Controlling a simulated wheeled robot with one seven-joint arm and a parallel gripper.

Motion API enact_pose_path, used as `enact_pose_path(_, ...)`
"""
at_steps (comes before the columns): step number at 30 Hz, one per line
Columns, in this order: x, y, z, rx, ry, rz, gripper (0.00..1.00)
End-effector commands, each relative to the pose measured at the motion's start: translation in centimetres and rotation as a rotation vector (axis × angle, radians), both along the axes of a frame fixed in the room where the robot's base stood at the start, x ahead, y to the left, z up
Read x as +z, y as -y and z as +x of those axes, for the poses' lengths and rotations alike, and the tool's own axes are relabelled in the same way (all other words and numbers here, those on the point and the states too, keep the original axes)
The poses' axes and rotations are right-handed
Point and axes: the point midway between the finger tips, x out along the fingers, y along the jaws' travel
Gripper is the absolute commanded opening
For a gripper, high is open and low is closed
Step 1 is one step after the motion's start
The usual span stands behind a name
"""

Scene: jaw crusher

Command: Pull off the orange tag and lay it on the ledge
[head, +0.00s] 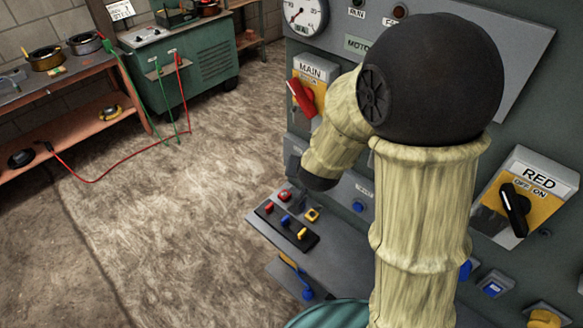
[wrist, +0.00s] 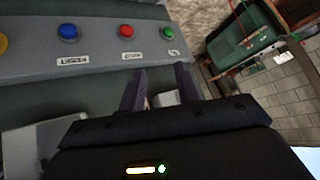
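I cannot make out an orange tag for certain in either view. The grey ledge (head: 343,262) juts from the machine front, with a black strip carrying small red, blue and yellow pieces on it. My gripper shows in the wrist view (wrist: 160,85), its two dark fingers standing apart. Pale grey shapes show between and beside the fingers, but I cannot tell what they are or whether they touch. In the head view my arm covers the panel's middle, and the fingers are hidden behind it.
The MAIN switch (head: 302,97) has a red handle, and the RED switch (head: 515,209) a black one. Blue and yellow pieces sit at the panel's lower right. A green welder (head: 190,65) and a workbench (head: 75,85) stand at left, with cables on the open floor.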

Motion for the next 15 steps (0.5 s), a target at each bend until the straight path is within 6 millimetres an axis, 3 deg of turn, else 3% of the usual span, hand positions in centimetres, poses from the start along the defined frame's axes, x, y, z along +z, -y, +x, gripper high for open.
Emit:
enact_pose_path(3,-0.3,-1.6,2.5,-0.1,0.124,-0.03,0.33)
enact_pose_path(7,-0.2,-2.5,4.0,-0.226,0.262,-0.099,0.33)
enact_pose_path(11,0.1,-2.9,4.0,-0.353,0.395,-0.207,0.33)
enact_pose_path(15,0.7,-3.5,2.4,-0.481,0.533,-0.357,0.33)
